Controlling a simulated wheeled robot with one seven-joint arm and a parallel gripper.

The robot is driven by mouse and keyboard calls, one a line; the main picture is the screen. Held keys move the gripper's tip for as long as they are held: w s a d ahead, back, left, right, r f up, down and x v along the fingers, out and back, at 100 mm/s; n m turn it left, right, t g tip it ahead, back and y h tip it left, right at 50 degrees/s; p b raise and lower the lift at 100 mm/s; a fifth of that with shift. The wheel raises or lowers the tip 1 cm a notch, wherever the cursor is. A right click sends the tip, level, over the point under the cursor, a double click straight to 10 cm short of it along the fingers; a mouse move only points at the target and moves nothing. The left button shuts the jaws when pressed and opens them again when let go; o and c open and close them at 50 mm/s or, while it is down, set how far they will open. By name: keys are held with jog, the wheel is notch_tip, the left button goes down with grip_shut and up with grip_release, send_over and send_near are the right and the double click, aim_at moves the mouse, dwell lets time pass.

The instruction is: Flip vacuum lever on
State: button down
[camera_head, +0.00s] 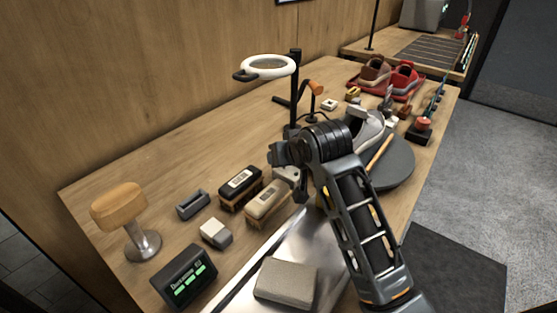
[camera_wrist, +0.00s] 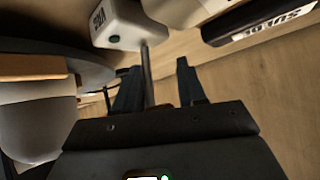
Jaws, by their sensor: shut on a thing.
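The vacuum switch box (camera_wrist: 120,22) is a small white block with dark lettering and a green light, at the top of the wrist view. Its lever (camera_wrist: 147,72) is a thin grey rod reaching from the box down between the fingers of my gripper (camera_wrist: 158,65). My gripper is shut on the lever, which lies nearer the left finger in the picture. In the head view the pale box (camera_head: 284,172) is partly hidden behind my arm, and the lever cannot be made out there.
Two brushes, one dark (camera_head: 240,184) and one tan (camera_head: 267,203), lie left of the box. A grey round turntable (camera_head: 392,170) bears a grey sneaker (camera_head: 368,133) to the right. A ring lamp (camera_head: 268,67) stands behind. A small screen (camera_head: 185,277) stands at front left.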

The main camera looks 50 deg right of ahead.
jog(key=t+b, duration=0.1)
jog(key=s+t+b, duration=0.1)
jog(key=t+b, duration=0.1)
jog(key=shift+s+d+m+h, duration=0.2)
jog(key=shift+d+m+h, duration=0.1)
jog(key=shift+d+m, duration=0.1)
jog(key=shift+s+r+t+b, duration=0.1)
jog(key=shift+t+b, duration=0.2)
jog(key=shift+b, duration=0.05)
jog(key=shift+r, duration=0.1)
jog(key=c, duration=0.9)
grip_release()
jog(key=shift+o, duration=1.1)
jog(key=shift+a+f, duration=0.15)
jog(key=shift+f, duration=0.05)
jog(key=shift+s, duration=0.1)
